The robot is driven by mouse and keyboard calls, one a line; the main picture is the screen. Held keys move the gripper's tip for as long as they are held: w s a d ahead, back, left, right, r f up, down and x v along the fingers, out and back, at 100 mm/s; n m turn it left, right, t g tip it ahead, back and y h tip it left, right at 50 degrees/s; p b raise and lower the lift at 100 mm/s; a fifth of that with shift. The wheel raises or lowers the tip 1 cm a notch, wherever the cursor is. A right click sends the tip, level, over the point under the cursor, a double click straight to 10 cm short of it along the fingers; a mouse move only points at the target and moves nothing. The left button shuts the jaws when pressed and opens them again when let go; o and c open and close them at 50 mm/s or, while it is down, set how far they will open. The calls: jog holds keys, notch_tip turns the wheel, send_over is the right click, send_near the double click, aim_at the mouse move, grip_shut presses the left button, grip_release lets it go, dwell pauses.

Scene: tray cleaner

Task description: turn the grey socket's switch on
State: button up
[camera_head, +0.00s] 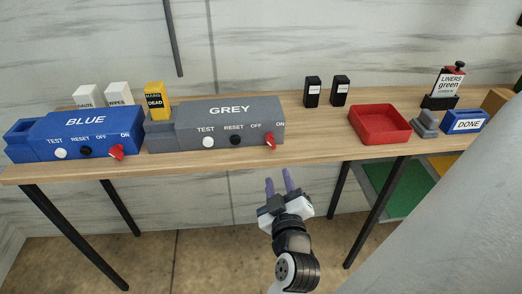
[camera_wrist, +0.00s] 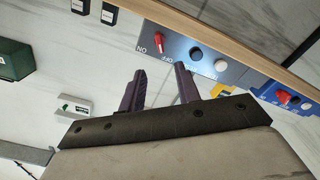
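The grey socket (camera_head: 230,110) stands on the wooden table, with a white TEST button, a black RESET button and a red switch (camera_head: 269,140) at its front right under the OFF and ON labels. I cannot tell for sure which label the switch points to. In the wrist view, the grey socket (camera_wrist: 215,45) appears turned over, with its red switch (camera_wrist: 157,40) beyond my fingers. My gripper (camera_head: 277,176) is open and empty, in front of the table and below the switch. Its two fingers stand apart in the wrist view (camera_wrist: 159,69), touching nothing.
A blue socket (camera_head: 85,128) with its own red switch (camera_head: 116,151) stands to the left. A yellow container (camera_head: 155,98) is behind the sockets. A red tray (camera_head: 380,124) and a DONE box (camera_head: 464,122) are at right.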

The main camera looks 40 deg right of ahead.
aim_at(271, 146)
jog(key=b+x, duration=0.8)
jog(key=x, duration=0.4)
jog(key=shift+w+d+r, duration=0.1)
jog(key=shift+w+d, duration=0.05)
jog(key=shift+d, duration=0.05)
jog(key=shift+w+d, duration=0.35)
jog(key=shift+w, duration=0.25)
jog(key=shift+c, duration=0.4)
grip_shut()
